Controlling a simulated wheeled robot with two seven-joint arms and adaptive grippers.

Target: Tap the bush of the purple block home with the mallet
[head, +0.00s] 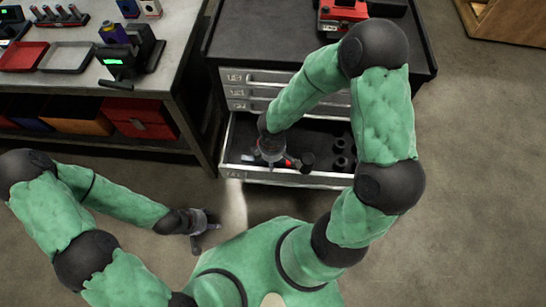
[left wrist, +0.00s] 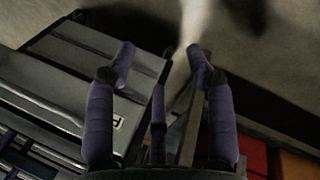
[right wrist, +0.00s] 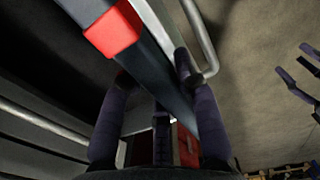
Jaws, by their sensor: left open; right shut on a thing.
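My right gripper (head: 272,158) is low over the open drawer, shut on a dark bar with a red band, which looks like the mallet (head: 308,160). In the right wrist view the mallet (right wrist: 150,62) runs slantwise between the fingers, its red band (right wrist: 113,32) above them. My left gripper (head: 205,228) is open and empty, above the floor left of my body. A purple piece (head: 110,32), perhaps the purple block, sits in a dark fixture (head: 118,58) with a green screen on the left bench. Its bush cannot be made out.
The open drawer (head: 240,140) of the dark cabinet holds several black round pieces (head: 341,162). A red tray (head: 22,57) and a grey tray (head: 67,57) lie on the left bench. A red box (head: 343,12) stands on the cabinet. The floor between bench and cabinet is narrow.

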